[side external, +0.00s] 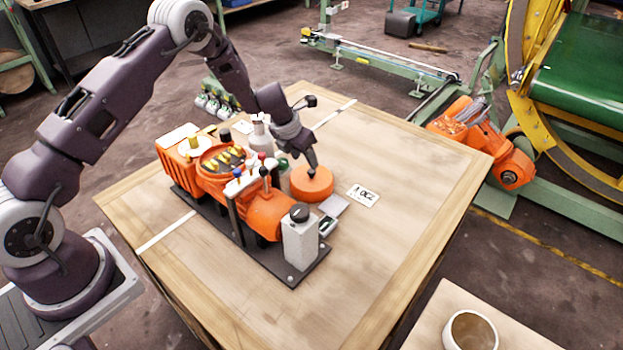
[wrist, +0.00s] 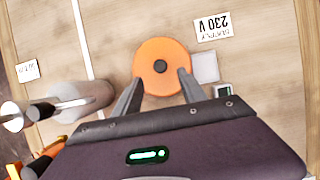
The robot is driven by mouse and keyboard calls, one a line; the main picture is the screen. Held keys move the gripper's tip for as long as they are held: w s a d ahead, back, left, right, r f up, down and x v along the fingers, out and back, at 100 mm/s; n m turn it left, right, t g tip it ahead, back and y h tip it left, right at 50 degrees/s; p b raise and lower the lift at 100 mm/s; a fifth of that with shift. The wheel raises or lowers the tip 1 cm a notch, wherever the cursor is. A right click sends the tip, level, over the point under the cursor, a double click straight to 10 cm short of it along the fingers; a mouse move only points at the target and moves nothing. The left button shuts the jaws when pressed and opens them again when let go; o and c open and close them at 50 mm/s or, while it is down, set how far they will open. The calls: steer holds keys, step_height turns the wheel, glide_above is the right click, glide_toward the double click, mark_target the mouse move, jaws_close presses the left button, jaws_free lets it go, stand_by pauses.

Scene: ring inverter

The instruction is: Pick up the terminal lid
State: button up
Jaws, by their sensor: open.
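The terminal lid is probably the round orange disc (side external: 311,186) with a dark knob at its centre, lying on the wooden table beside the orange motor unit. In the wrist view the disc (wrist: 163,53) lies just beyond my fingertips, its dark knob (wrist: 160,66) roughly midway between them. My gripper (side external: 297,165) is above the disc in the side view, one finger hiding its knob. In the wrist view my gripper (wrist: 158,78) is open, with a finger over each side of the disc's near edge. I cannot tell whether the fingers touch it.
The orange motor unit (side external: 268,216) stands on a dark baseplate (side external: 283,271), with an open round terminal box (side external: 221,160) on top. A grey bottle (wrist: 85,95) stands left of my gripper.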

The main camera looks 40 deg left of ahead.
mark_target(311, 171)
steer(key=x, duration=0.6)
steer(key=shift+w+f, duration=0.3)
steer(key=shift+f, duration=0.05)
jaws_close()
